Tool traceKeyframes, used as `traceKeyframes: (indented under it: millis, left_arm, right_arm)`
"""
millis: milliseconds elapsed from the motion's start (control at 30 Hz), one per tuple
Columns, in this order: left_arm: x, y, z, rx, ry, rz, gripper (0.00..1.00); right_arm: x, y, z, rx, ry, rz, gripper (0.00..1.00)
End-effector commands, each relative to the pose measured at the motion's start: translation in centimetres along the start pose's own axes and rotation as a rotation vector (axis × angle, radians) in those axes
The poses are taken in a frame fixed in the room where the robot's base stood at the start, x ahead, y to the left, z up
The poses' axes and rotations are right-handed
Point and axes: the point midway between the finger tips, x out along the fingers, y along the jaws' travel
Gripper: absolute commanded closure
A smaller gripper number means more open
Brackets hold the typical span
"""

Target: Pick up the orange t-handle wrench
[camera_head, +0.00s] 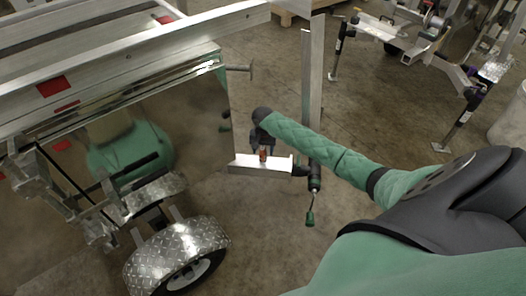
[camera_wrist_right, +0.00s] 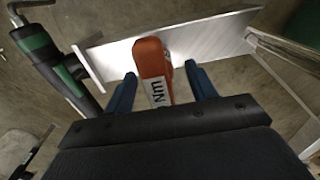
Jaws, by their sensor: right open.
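The orange t-handle wrench (camera_head: 263,155) is small in the head view, on a flat silver metal ledge (camera_head: 245,165) at the trailer's corner. In the right wrist view its orange body (camera_wrist_right: 153,62) with a white "Nm" label stands out against the metal plate. My right gripper (camera_head: 262,146) is just above it in the head view. In the right wrist view its two blue fingers (camera_wrist_right: 161,78) are apart, one on each side of the wrench, with gaps showing. The wrench's lower part is hidden. My left gripper is not in view.
A black and green jack (camera_head: 315,178) with a handle hangs right of the ledge; it also shows in the right wrist view (camera_wrist_right: 55,70). A vertical metal post (camera_head: 312,80) rises behind. The polished trailer side (camera_head: 190,120) and wheel (camera_head: 180,255) lie left.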

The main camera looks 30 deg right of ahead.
Motion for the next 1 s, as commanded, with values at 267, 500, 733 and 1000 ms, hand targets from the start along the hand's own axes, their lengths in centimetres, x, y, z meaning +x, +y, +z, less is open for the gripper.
traceKeyframes:
  millis: [267,500,733,1000]
  left_arm:
    - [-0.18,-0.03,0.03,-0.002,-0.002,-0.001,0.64]
    - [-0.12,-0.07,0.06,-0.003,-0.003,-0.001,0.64]
    - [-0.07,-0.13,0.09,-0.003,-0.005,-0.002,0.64]
    - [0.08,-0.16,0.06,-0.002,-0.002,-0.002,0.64]
  right_arm:
    - [0.64,0.01,0.02,0.000,0.000,0.000,0.44]
    - [0.61,0.01,0.02,0.000,0.000,0.000,0.81]
    - [0.55,-0.01,-0.01,0.000,0.000,0.000,1.00]
    - [-0.23,-0.04,-0.06,0.000,0.002,-0.002,1.00]
